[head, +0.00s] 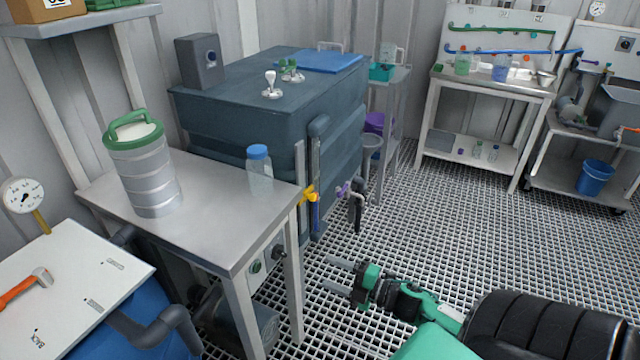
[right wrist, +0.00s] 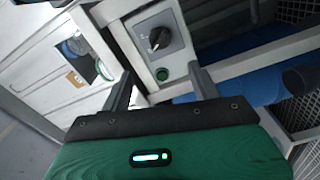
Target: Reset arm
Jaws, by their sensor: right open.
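My right gripper (head: 338,275) is in the lower middle of the head view, above the grated floor and right of the steel table. Its two fingers are apart with nothing between them. In the right wrist view the gripper (right wrist: 160,88) is also open. Beyond its fingers are a black rotary knob (right wrist: 160,38) on a grey plate and a green button (right wrist: 162,74) on a pale post. My left gripper is not in view.
A steel table (head: 215,215) holds a green-lidded canister (head: 143,170) and a blue-capped bottle (head: 259,168). A large dark tank (head: 240,125) stands behind it, with a yellow valve (head: 310,194) and purple valve (head: 343,189). The grated floor (head: 440,225) at right is clear.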

